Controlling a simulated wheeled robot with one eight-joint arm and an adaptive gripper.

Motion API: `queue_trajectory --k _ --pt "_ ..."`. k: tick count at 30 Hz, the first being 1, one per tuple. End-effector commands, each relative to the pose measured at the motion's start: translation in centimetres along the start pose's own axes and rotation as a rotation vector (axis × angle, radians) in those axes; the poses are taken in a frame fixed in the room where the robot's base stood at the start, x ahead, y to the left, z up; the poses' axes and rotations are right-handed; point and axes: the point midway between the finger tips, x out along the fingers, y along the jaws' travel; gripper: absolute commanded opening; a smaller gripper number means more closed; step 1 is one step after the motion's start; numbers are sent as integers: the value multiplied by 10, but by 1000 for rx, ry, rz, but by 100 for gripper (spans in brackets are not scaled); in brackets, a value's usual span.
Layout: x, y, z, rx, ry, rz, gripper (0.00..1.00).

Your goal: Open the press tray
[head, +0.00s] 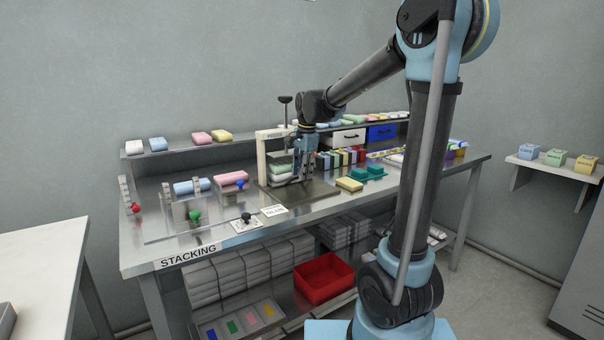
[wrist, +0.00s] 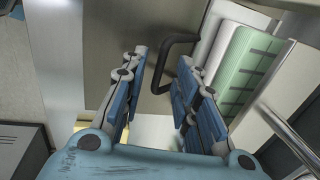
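The press (head: 262,150) stands mid-bench, with a pale frame, a dark screw knob on top, and green, white and pink packs stacked inside. A black U-shaped tray handle (wrist: 160,88) shows in the wrist view, beside a white pack and a green pack (wrist: 240,72). My gripper (head: 304,152) is at the front right of the press, pointing down. In the wrist view my gripper (wrist: 164,62) has its blue-padded fingers apart, with part of the handle between or just beyond the fingertips. I cannot tell whether they touch. The tray itself is largely hidden in the head view.
A yellow pack (head: 349,184) and teal pieces (head: 368,173) lie right of the press. A row of coloured boxes (head: 343,157) and white and blue drawers (head: 381,133) stand behind. A green knob fixture (head: 195,217) is at the front left. A red bin (head: 323,278) sits below.

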Motion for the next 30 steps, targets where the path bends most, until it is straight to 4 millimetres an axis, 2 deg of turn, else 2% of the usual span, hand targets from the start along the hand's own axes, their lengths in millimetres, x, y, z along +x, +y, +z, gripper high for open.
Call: queue_trajectory --k 10,11,14,15,23,30 --pt "4 0 0 0 0 0 28" --pt "4 0 0 0 0 0 24" --pt "4 0 0 0 0 0 1" --pt "3 0 0 0 0 0 0" --pt "3 3 0 0 0 0 0" --pt "-3 32 0 0 0 0 0"
